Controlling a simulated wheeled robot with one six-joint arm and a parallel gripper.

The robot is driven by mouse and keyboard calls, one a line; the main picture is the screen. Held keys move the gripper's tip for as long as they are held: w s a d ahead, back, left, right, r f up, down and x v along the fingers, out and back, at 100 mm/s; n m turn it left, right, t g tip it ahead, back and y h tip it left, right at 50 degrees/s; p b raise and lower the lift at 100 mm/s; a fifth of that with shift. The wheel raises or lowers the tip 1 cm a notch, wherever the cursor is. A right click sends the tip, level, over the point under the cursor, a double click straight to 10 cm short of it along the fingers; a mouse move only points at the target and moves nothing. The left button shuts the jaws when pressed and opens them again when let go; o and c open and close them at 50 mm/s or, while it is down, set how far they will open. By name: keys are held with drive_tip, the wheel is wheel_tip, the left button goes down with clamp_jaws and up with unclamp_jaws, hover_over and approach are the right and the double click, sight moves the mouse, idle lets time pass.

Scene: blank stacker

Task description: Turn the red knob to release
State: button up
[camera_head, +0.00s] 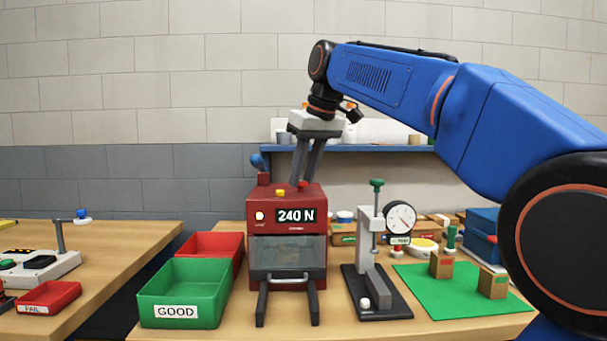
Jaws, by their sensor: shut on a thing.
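The red machine (259,230) stands near the middle of the table. Its display reads "240 N", and a clear window sits below it. The small red knob (302,187) is on the machine's top, right of a small yellow knob (280,192). My gripper (304,180) points down from above, with its two grey fingers closed in at the red knob. The fingertips hide part of the knob, so its turn angle cannot be told.
A blue-ended lever (257,162) rises at the machine's back left. A green GOOD bin (184,289) and a red bin (213,241) stand left. A dial gauge stand (378,291) and green mat (460,303) are right. A blue shelf (385,149) is behind.

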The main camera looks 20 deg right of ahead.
drive_tip(key=m, duration=0.2)
drive_tip(key=m+h, duration=0.1)
drive_tip(key=m, duration=0.1)
drive_tip(key=shift+a+t+h, duration=0.2)
drive_tip(key=shift+t+h, duration=0.1)
drive_tip(key=m+h, duration=0.1)
drive_tip(key=m, duration=0.3)
drive_tip(key=shift+a+m+h, duration=0.2)
drive_tip(key=shift+m+h, duration=0.2)
drive_tip(key=m+g+h, duration=0.1)
drive_tip(key=m, duration=0.2)
drive_tip(key=shift+w+a+m, duration=0.1)
drive_tip(key=shift+a+m, duration=0.05)
drive_tip(key=shift+m, duration=0.15)
drive_tip(key=m+g+h, duration=0.1)
drive_tip(key=m, duration=0.3)
drive_tip(key=shift+w, duration=0.1)
drive_tip(key=o, duration=1.1)
drive_tip(key=shift+c, duration=0.2)
